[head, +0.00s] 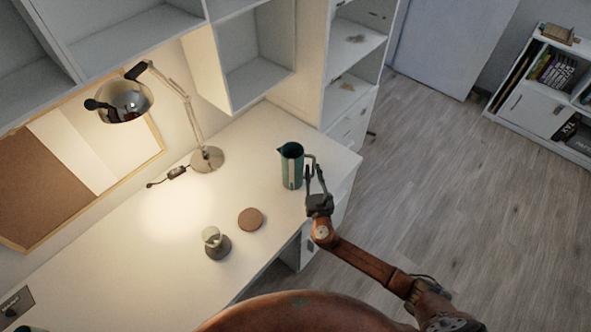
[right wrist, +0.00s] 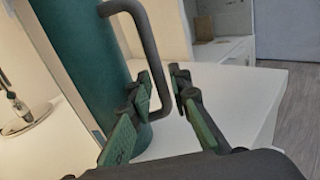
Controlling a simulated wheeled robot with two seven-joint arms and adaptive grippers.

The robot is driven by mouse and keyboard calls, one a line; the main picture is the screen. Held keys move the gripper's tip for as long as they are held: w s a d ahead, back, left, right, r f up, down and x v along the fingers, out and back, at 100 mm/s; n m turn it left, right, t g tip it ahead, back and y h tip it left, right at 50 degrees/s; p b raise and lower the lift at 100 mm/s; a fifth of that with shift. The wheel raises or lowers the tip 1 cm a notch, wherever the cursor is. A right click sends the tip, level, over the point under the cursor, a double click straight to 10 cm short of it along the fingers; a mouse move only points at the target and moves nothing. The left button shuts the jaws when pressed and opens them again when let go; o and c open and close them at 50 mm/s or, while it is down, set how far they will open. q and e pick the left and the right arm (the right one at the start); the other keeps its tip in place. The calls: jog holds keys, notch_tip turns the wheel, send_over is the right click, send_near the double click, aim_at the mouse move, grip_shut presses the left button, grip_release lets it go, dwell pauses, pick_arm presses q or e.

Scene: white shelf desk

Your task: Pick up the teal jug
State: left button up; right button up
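The teal jug (head: 291,167) stands upright on the white desk near its right end, its grey handle (head: 312,158) facing right. In the right wrist view the jug's teal body (right wrist: 85,55) fills the left side, and the handle (right wrist: 153,50) loops out from it. My right gripper (head: 315,179) is at the handle side of the jug. Its green-padded fingers (right wrist: 168,88) are apart, with the handle's upright bar showing between their tips. I cannot tell whether either finger touches it. My left gripper is not in view.
A round brown coaster (head: 250,219) and a small glass-topped brown pot (head: 216,243) are on the desk (head: 150,265) left of the jug. A lit desk lamp (head: 207,158) stands behind. Shelves (head: 255,75) rise at the back. Open floor lies right.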

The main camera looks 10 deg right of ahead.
jog(key=shift+w, duration=0.2)
jog(key=shift+c, duration=0.6)
grip_shut()
jog(key=shift+r, duration=0.1)
